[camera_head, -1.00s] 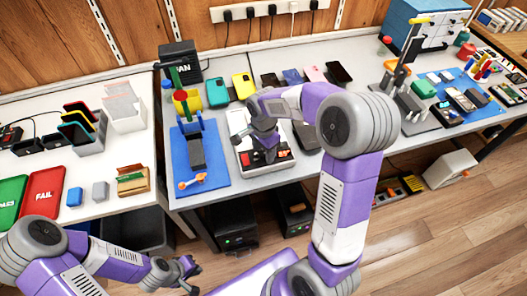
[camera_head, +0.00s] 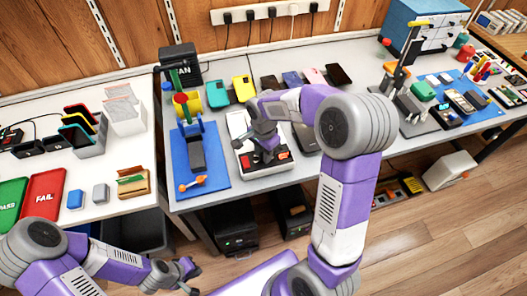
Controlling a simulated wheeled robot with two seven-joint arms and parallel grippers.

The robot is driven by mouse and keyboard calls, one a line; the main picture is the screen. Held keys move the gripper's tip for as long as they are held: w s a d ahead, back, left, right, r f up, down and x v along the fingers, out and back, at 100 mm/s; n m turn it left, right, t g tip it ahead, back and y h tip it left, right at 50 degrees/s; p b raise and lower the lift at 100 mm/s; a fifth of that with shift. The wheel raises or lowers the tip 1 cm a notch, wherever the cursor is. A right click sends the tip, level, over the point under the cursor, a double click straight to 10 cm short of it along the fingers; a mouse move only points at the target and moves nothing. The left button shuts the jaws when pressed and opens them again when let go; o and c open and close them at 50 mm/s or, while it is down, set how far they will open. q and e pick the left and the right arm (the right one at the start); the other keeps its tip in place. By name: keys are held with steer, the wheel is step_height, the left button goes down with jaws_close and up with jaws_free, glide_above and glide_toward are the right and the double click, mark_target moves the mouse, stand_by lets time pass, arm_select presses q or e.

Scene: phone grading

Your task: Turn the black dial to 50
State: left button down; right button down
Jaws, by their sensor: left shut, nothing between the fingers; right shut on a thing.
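A white device with a dark front panel (camera_head: 282,167) stands at the middle of the bench, with red and orange parts on the panel. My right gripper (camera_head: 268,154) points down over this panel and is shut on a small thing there. The gripper and wrist cover that spot, so the black dial and its marks cannot be made out. My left gripper (camera_head: 190,273) is shut and empty, low in front of the benches, away from the device.
A blue mat (camera_head: 212,181) with a lever press lies left of the device. Several phones, among them a yellow one (camera_head: 242,88), lie behind it. Red FAIL tray (camera_head: 43,194) and grey bins stand on the left bench. My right forearm crosses the bench's front edge.

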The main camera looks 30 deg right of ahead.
steer(key=n+p, duration=0.2)
steer(key=n, duration=0.2)
steer(key=shift+r+n, duration=0.1)
steer(key=shift+n, duration=0.3)
steer(key=n+p, duration=0.2)
steer(key=n, duration=0.3)
steer(key=n+p, duration=0.2)
steer(key=n, duration=0.3)
steer(key=shift+n, duration=0.4)
steer(key=n+p, duration=0.2)
steer(key=n, duration=0.2)
steer(key=shift+n, duration=0.3)
steer(key=n+p, duration=0.2)
steer(key=n, duration=0.2)
steer(key=shift+n, duration=0.3)
steer(key=n+p, duration=0.2)
steer(key=n, duration=0.2)
steer(key=shift+n, duration=0.3)
steer(key=n+p, duration=0.3)
steer(key=n, duration=0.2)
steer(key=shift+n+p, duration=1.25)
steer(key=shift+n, duration=1.05)
